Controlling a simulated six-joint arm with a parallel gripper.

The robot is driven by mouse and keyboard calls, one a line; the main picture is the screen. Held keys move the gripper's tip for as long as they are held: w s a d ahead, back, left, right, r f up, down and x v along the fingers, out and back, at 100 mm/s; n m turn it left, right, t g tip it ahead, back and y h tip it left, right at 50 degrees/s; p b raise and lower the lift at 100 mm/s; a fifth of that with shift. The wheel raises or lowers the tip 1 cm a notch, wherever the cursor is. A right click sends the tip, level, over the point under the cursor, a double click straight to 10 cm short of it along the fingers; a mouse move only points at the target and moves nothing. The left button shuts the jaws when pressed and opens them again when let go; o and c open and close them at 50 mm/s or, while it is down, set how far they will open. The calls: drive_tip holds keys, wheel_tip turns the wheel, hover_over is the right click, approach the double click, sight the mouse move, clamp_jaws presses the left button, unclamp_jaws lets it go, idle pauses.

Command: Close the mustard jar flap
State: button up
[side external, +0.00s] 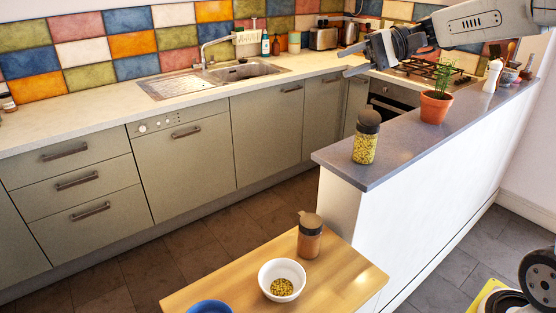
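A clear jar of yellow seeds (365,150) with a dark lid stands upright near the left end of the grey ledge. A second jar (309,243), with reddish-brown contents and a brown lid, stands on the wooden table; a small part of its lid sticks up at the left, looking like a raised flap. Labels are not readable, and whether the seed jar's flap is up is too small to tell. My gripper (342,63) is at the top, above and left of the potted plant, its fingers apart and empty. It is clear of both jars.
A potted plant (434,107) stands on the grey ledge (400,150) right of the seed jar. A white bowl of yellow seeds (282,267) and a blue bowl (209,307) sit on the wooden table (335,285). The ledge between jar and plant is clear.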

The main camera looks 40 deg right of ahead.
drive_tip(key=s+f+n+g+h, duration=0.1)
drive_tip(key=s+f+h, duration=0.3)
drive_tip(key=f, duration=0.6)
drive_tip(key=s+a+f+n+g+h, duration=0.1)
drive_tip(key=s+f+n+h, duration=0.2)
drive_tip(key=s+f, duration=0.3)
drive_tip(key=s+a+f+n+g+h, duration=0.1)
drive_tip(key=s+f+n+h, duration=0.2)
drive_tip(key=f, duration=1.1)
drive_tip(key=shift+s+a+f+g+h, duration=0.15)
drive_tip(key=shift+s+a+g+h, duration=0.15)
drive_tip(key=shift+s+h, duration=0.95)
drive_tip(key=shift+w, duration=0.2)
